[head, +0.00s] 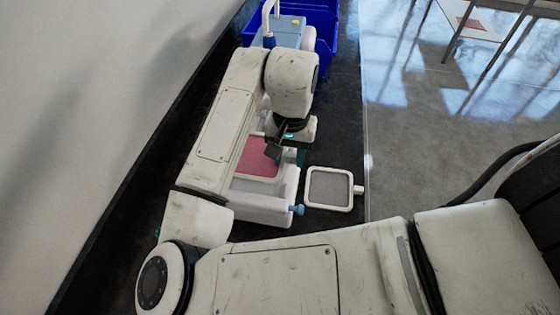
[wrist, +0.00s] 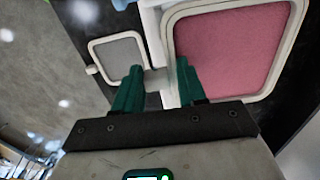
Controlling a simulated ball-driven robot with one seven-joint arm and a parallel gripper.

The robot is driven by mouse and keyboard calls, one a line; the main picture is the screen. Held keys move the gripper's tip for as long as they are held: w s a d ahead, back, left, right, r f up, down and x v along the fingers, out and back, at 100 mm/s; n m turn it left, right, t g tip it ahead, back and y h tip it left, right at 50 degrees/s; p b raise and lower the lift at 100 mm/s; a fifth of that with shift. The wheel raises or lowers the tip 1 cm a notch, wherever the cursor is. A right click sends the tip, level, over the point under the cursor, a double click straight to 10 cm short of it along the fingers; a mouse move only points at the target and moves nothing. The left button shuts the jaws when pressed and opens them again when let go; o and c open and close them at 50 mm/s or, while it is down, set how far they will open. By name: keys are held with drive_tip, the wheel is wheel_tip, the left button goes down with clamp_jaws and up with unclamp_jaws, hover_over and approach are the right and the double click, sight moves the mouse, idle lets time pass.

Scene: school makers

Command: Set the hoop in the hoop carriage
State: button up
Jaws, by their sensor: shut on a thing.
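A hoop with a white rim and pink cloth (head: 258,158) lies over the bed of a white machine (head: 263,207). It fills the upper right of the wrist view (wrist: 230,45). My gripper (head: 287,155) is at the hoop's right side; its green fingers (wrist: 157,85) are shut on the grey tab (wrist: 157,78) of that hoop. I cannot tell whether the hoop touches the bed. The carriage cannot be clearly made out, as my arm covers part of the machine. A second hoop with grey mesh (head: 330,187) lies flat on the dark surface, apart from my gripper.
A pale blue part (head: 288,32) of the machine stands at the back. A blue bin (head: 322,30) is behind it. A blue knob (head: 297,210) sticks out at the machine's near right. A wall (head: 110,110) bounds the left. Open floor (head: 440,165) lies on the right.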

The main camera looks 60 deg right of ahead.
drive_tip(key=w+f, duration=0.1)
drive_tip(key=w+d+f, duration=0.1)
drive_tip(key=f, duration=0.1)
drive_tip(key=shift+w+f, duration=0.1)
drive_tip(key=shift+w, duration=0.15)
drive_tip(key=shift+w+f+p, duration=0.15)
drive_tip(key=shift+f+p, duration=0.45)
drive_tip(key=shift+f, duration=1.15)
drive_tip(key=shift+f, duration=0.15)
drive_tip(key=o, duration=1.1)
wheel_tip(320, 180, up, 12)
drive_tip(key=shift+d+r+b, duration=0.1)
drive_tip(key=shift+r+b, duration=0.1)
drive_tip(key=shift+b, duration=0.45)
